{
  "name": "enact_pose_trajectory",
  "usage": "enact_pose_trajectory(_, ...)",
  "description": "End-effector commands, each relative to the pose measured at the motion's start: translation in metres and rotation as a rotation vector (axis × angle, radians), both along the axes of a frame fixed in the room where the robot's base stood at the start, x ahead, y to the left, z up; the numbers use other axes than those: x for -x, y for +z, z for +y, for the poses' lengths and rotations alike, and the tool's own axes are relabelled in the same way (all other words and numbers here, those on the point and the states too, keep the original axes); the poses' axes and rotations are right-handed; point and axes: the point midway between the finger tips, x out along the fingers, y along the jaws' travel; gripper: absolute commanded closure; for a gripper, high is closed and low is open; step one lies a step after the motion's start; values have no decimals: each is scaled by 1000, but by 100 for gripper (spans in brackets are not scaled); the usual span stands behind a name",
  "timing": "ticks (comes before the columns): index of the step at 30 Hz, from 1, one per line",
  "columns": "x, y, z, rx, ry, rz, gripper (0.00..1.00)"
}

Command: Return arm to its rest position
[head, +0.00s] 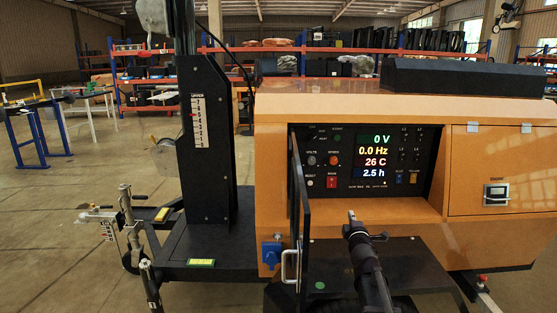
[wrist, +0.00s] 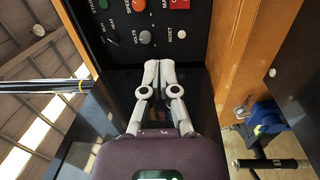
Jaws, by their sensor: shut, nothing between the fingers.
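My gripper (wrist: 152,66) is shut and empty in the wrist view, its two pale fingers together. Beyond its tips is the black control panel (wrist: 157,50) with a red button, a white reset button and volts and speed knobs. In the head view my gripper (head: 352,217) is at the end of my dark arm, in front of and below the recessed control panel (head: 345,160). The display (head: 377,152) reads 0 V, 0.0 Hz, 26 C and 2.5 h. I cannot tell exactly how far the fingertips are from the panel.
An open black door (head: 299,190) stands left of the panel on the orange cabinet (head: 270,140). A black mast (head: 207,140) with a scale rises at left. A blue socket (head: 271,254) is on the cabinet's lower left. Workbenches and racks stand behind; the floor at left is partly clear.

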Motion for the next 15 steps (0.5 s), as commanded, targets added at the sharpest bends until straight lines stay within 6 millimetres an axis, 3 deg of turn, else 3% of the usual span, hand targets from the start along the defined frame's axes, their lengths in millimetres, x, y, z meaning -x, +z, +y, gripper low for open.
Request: enact_pose_trajectory(15,24,-38,-15,-260,-156,179,100)
